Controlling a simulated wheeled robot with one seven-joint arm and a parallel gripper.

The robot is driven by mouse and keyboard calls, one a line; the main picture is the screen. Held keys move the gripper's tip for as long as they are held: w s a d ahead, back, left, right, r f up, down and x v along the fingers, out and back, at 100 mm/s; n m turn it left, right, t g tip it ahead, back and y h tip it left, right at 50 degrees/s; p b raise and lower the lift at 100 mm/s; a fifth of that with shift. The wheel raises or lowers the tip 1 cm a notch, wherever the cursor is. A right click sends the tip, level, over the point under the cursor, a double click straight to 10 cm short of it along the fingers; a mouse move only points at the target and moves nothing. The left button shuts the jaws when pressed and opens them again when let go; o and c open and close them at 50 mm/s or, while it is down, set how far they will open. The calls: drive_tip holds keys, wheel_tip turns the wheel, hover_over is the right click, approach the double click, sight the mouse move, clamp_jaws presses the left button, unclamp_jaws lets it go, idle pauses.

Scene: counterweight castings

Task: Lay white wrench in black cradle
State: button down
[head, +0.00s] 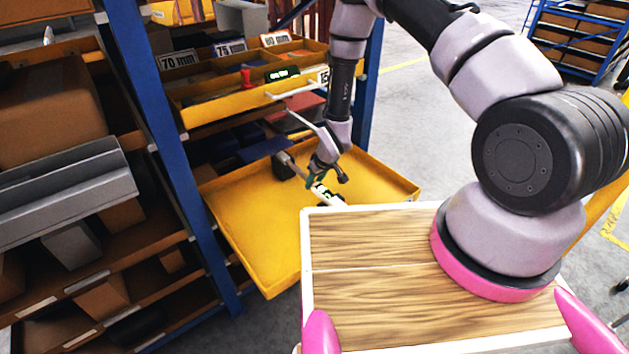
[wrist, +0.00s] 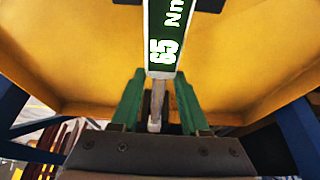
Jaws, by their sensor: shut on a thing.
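My gripper (head: 318,186) reaches down over the open yellow drawer, close to the wooden top. In the wrist view its green fingers (wrist: 157,112) are closed on a narrow greyish shaft. The shaft leads into the white wrench (wrist: 151,70), which bears a green label reading 65 Nm. In the head view the white wrench (head: 335,199) shows as a small white piece at the fingers, mostly hidden by them. A black piece (wrist: 208,4) shows behind the label at the top edge; it may be the black cradle, but I cannot tell whether they touch.
The yellow drawer (head: 245,240) is pulled out and largely bare. A dark grey block (head: 284,166) lies in it, left of my gripper. A blue rack post (head: 165,130) stands left. Upper yellow bins (head: 200,113) overhang the back. The wooden top (head: 370,240) borders the drawer.

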drive_tip(key=shift+f, duration=0.5)
drive_tip(key=shift+c, duration=1.6)
unclamp_jaws()
drive_tip(key=shift+r, duration=3.5)
